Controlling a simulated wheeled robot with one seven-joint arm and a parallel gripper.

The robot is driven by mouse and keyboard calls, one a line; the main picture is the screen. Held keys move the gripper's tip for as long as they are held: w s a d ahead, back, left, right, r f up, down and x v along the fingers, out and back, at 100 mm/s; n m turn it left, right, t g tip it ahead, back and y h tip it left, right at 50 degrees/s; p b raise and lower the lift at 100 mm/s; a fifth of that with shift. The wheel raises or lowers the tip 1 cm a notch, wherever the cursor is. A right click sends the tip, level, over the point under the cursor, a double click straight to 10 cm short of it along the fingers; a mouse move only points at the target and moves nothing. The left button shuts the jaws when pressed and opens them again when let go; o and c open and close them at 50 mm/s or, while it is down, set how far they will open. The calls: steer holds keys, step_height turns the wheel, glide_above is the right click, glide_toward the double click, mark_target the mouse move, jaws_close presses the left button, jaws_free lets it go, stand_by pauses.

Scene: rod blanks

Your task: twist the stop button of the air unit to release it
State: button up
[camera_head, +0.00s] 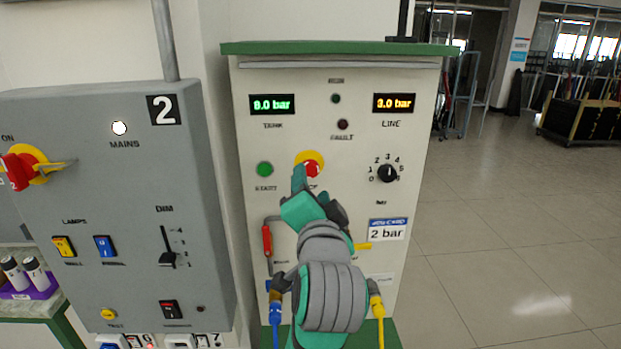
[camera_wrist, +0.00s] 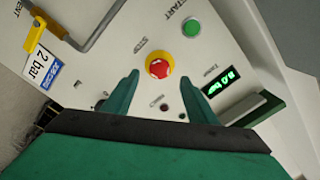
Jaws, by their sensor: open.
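The red stop button (camera_head: 312,170) with its yellow collar sits on the front panel of the cream air unit (camera_head: 340,225), between the green start button and the pressure knob. In the head view my gripper (camera_head: 303,178) overlaps its lower left part and hides some of the STOP label. In the wrist view the stop button (camera_wrist: 159,66) shows whole, ahead of and between my two green fingers. My gripper (camera_wrist: 162,92) is open and empty there. I cannot tell how far the fingertips are from the panel.
The green start button (camera_head: 264,169) is close on the left, and the black pressure knob (camera_head: 387,173) is on the right. A red-handled lever (camera_head: 267,240) is lower left. A grey control box (camera_head: 110,200) stands left of the unit. Open floor (camera_head: 500,230) lies to the right.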

steer(key=shift+s+d, duration=0.15)
steer(key=shift+s, duration=1)
steer(key=shift+s+d, duration=0.15)
steer(key=shift+s, duration=0.95)
steer(key=shift+f, duration=0.15)
step_height(320, 180, down, 18)
steer(key=d+n+h, duration=0.2)
steer(key=s+d+f+n+g, duration=0.15)
steer(key=s+f, duration=0.25)
steer(key=f, duration=0.4)
steer(key=s+d+f+n, duration=0.15)
steer(key=s+f, duration=0.25)
steer(key=f, duration=0.4)
steer(key=s+f+n, duration=0.2)
steer(key=s+f, duration=0.8)
steer(key=s, duration=0.5)
steer(key=s+a+f+n, duration=0.1)
steer(key=s, duration=1.5)
steer(key=shift+f+n+g+h, duration=0.15)
steer(key=shift+n+g+h, duration=0.25)
steer(key=shift+g, duration=0.05)
steer(key=shift+a, duration=0.1)
